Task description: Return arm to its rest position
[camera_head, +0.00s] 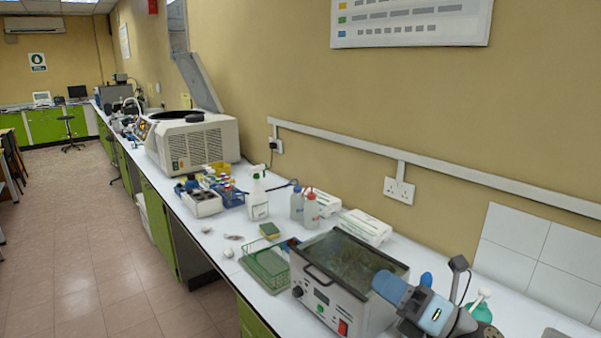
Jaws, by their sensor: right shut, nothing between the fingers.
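My right gripper (389,285) is at the lower right, a blue and grey shape. It reaches in from the lower right over the right end of a white heating bath (323,306) and hides part of it. The gripper is shut with nothing held. I cannot tell whether it touches the bath. My left gripper is not in view.
A green wire rack (265,266) stands left of the bath. White boxes (364,227), squeeze bottles (311,210) and a spray bottle (257,198) stand further back. A centrifuge (197,145) has its lid raised. A green-bodied bottle (481,310) is just right of the gripper.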

